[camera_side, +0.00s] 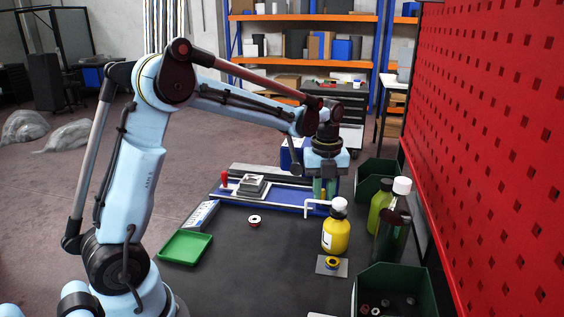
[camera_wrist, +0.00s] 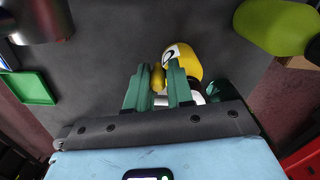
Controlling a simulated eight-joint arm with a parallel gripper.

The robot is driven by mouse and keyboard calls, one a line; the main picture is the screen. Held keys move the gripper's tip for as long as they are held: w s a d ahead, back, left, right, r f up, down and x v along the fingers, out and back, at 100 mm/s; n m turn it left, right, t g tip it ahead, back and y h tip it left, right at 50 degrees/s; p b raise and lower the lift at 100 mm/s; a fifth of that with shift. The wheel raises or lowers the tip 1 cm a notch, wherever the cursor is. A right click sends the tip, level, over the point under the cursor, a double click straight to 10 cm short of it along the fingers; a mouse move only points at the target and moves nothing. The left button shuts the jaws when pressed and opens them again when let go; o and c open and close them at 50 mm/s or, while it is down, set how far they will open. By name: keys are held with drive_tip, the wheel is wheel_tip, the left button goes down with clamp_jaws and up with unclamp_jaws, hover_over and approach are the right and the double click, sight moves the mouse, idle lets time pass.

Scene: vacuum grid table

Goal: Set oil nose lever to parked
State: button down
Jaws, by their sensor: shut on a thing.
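A yellow bottle (camera_side: 336,236) with a white cap stands upright right of the blue-edged table. A white bent nose (camera_side: 317,202) reaches left from near its top, with a small yellow upright piece, which I take as the oil nose lever (camera_side: 323,194). My gripper (camera_side: 324,188) points down with its green fingers on that yellow piece. In the wrist view, my gripper (camera_wrist: 159,73) is shut on the yellow lever (camera_wrist: 158,79), the yellow bottle (camera_wrist: 183,58) just beyond. The fingers partly hide the lever and nose.
Green and dark bottles (camera_side: 391,236) stand close on the right, near dark green bins (camera_side: 374,180) and a red perforated panel (camera_side: 490,130). A green tray (camera_side: 186,247) and a small spool (camera_side: 254,220) lie left. The table front is mostly clear.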

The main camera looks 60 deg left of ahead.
sight(323, 190)
drive_tip(key=shift+s+d+f, duration=0.1)
drive_tip(key=shift+s, duration=0.05)
drive_tip(key=c, duration=1.1)
unclamp_jaws()
wheel_tip(323, 190, up, 12)
